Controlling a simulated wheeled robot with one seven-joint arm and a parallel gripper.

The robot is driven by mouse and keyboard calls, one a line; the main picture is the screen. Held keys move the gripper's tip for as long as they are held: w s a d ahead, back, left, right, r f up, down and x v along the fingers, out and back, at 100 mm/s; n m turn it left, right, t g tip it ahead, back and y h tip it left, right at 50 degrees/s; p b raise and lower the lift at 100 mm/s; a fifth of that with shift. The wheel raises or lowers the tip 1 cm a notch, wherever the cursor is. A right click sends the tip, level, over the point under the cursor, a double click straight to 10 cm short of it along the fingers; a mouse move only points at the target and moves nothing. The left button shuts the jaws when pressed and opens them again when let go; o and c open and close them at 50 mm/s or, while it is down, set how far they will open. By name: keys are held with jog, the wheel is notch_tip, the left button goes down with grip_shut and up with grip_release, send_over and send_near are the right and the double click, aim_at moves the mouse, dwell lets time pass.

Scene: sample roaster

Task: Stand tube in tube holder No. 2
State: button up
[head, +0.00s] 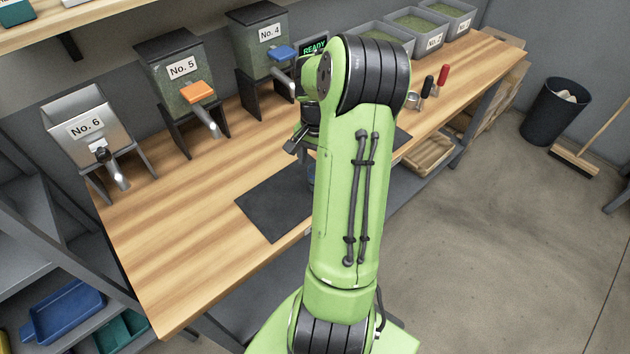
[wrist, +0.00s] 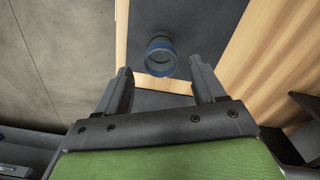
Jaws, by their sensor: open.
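A round see-through tube with a blue band (wrist: 160,54) shows in the wrist view, its open mouth towards the camera. It lies just beyond my gripper (wrist: 159,77), roughly in line with the gap between the fingers. My gripper is open and nothing is between its fingers. Whether the fingers are level with the tube is hard to tell. In the head view my arm hides most of the gripper and the tube. I cannot make out tube holder No. 2 in either view.
A dark mat (head: 262,208) lies at the bench's front edge. Hoppers No. 6 (head: 84,126), No. 5 (head: 181,70) and No. 4 (head: 268,34) stand along the back. Grey bins (head: 417,42) stand at the far end. The bench's left part is clear.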

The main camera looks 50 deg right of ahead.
notch_tip(320, 180, down, 6)
jog(key=shift+w+a+r+b, duration=0.1)
jog(key=shift+r+b, duration=0.15)
jog(key=shift+b, duration=0.3)
jog(key=shift+r, duration=0.1)
jog(key=shift+c, duration=0.4)
jog(key=c, duration=1.1)
jog(key=shift+r, duration=0.1)
jog(key=shift+c, duration=0.2)
